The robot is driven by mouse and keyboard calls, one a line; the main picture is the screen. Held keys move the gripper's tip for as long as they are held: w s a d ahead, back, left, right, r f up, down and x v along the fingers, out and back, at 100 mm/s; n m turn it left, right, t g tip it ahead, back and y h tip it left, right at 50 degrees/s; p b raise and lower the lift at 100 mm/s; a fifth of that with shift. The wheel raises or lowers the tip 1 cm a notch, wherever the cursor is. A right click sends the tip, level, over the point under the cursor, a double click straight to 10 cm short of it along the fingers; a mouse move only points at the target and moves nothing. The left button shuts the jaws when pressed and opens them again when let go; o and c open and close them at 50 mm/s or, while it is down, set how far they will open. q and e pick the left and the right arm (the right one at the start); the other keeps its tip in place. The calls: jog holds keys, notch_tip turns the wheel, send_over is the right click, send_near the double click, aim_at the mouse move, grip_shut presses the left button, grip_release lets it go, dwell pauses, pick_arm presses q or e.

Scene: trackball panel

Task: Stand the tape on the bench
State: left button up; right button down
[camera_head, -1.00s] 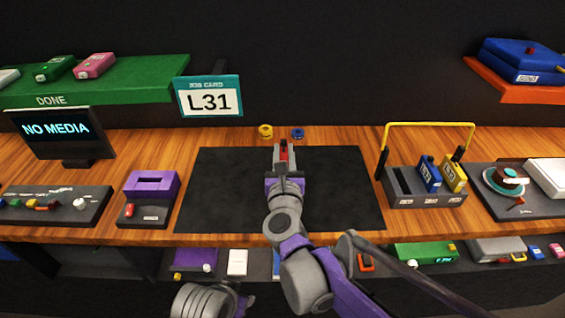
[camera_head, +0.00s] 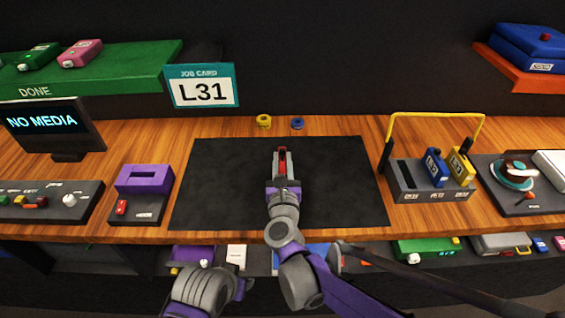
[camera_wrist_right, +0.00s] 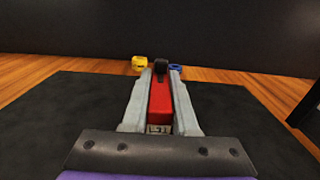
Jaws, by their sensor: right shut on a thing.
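The tape is a narrow red block (camera_head: 282,163) with a dark round end and a small pale label, which shows in the right wrist view (camera_wrist_right: 160,98). My right gripper (camera_head: 282,155) is shut on it, one grey finger along each side. It points away from me over the black mat (camera_head: 225,190) on the wooden bench (camera_head: 340,127). I cannot tell whether the tape touches the mat. Part of my left arm shows at the lower left, but its gripper is not visible.
A yellow roll (camera_head: 264,121) and a blue roll (camera_head: 297,123) sit behind the mat. A grey rack (camera_head: 403,188) with blue and yellow tapes stands right, under a yellow bar (camera_head: 435,114). A purple slotted box (camera_head: 145,179) stands left. The mat around the gripper is clear.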

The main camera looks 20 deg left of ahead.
jog(key=shift+f, duration=0.25)
jog(key=c, duration=0.7)
grip_release()
jog(key=shift+r, duration=0.15)
jog(key=b+v, duration=0.1)
jog(key=v, duration=1.1)
